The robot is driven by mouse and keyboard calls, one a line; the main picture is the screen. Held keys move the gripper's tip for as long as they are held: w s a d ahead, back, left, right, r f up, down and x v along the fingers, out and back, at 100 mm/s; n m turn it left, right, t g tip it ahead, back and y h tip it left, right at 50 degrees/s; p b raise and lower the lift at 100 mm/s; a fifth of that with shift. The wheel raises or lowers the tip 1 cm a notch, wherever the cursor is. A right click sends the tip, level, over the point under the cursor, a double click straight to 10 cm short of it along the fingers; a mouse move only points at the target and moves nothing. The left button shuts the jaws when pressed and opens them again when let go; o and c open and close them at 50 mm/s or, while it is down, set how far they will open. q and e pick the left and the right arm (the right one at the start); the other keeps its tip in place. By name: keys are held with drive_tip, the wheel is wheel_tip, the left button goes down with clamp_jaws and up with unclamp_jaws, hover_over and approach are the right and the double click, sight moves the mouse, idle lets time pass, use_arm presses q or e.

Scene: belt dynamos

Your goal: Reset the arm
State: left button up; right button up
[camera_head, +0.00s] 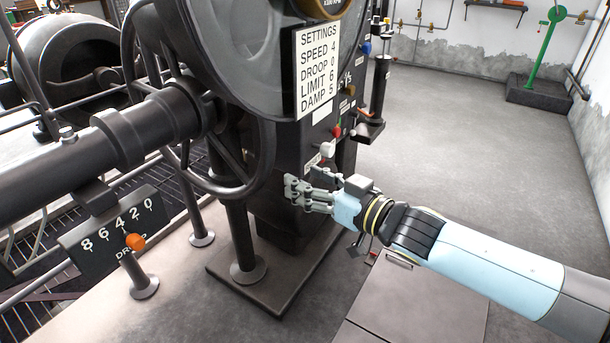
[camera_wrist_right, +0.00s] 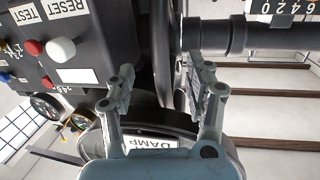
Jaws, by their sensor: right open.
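My right gripper (camera_head: 298,189) comes in from the right and is open and empty, in front of the lower part of the dark machine column (camera_head: 290,150). A RESET label (camera_wrist_right: 64,9) sits by a white knob (camera_wrist_right: 61,49) at the upper left there. The white knob (camera_head: 327,149) also shows in the head view, above the fingers and apart from them. My left gripper is out of view.
A large handwheel (camera_head: 262,165) stands left of the gripper. A red knob (camera_wrist_right: 33,47) and a TEST label (camera_wrist_right: 20,20) are beside the white knob. A settings card (camera_head: 317,70) hangs above. A droop scale with an orange knob (camera_head: 135,241) is at lower left.

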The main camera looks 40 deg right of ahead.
drive_tip(key=s+d+f+m+g+h, duration=0.1)
drive_tip(key=s+f+g, duration=0.2)
drive_tip(key=s+f, duration=0.5)
drive_tip(key=s+f+m+g+h, duration=0.1)
drive_tip(key=s+f+g, duration=0.3)
drive_tip(key=f, duration=0.9)
drive_tip(key=s+d+f+m+g+h, duration=0.1)
drive_tip(key=s+f, duration=0.6)
drive_tip(key=f, duration=0.3)
drive_tip(key=s+a+f+n+g, duration=0.1)
drive_tip(key=s+f+g, duration=0.3)
drive_tip(key=s, duration=1)
drive_tip(key=s+a+f+n+g, duration=0.1)
drive_tip(key=s+f+g, duration=0.3)
drive_tip(key=s, duration=0.9)
wheel_tip(320, 180, down, 3)
drive_tip(key=shift+s+a+f+g+h, duration=0.1)
drive_tip(key=shift+s+a+g+h, duration=0.2)
drive_tip(key=shift+s, duration=0.05)
drive_tip(key=shift+s+r, duration=0.2)
drive_tip(key=shift+r, duration=0.05)
